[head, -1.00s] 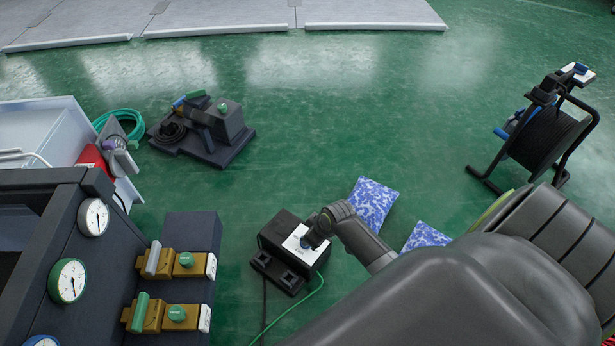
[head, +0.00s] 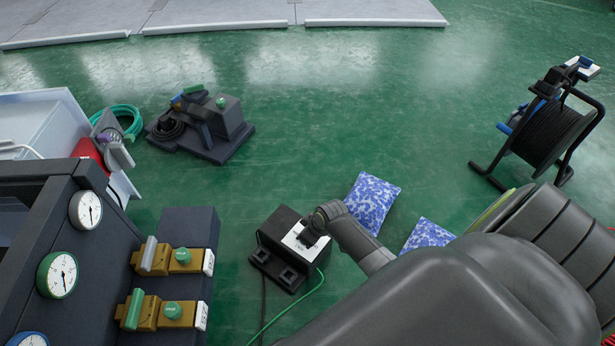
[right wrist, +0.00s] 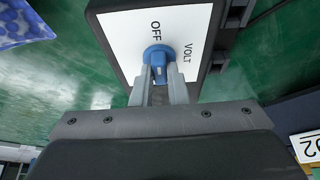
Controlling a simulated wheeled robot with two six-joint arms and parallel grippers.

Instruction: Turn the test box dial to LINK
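The test box (head: 270,240) is a dark box on the green floor, with a white label plate on top. In the right wrist view its white plate (right wrist: 190,22) reads OFF and VOLT; no LINK mark shows there. The blue dial (right wrist: 159,54) stands on the plate, and its grip part lies between the two grey fingers of my right gripper (right wrist: 161,88). The fingers appear closed on both sides of it. In the head view my right gripper (head: 307,238) reaches the plate from the right and hides the dial. My left gripper is not in view.
Blue-patterned bags (head: 371,200) lie right of the box. A green cable (head: 297,308) runs from it. A dark panel with gauges (head: 85,210) and brass valves (head: 160,312) stands left. A cable reel (head: 545,130) stands at far right. Open floor lies beyond.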

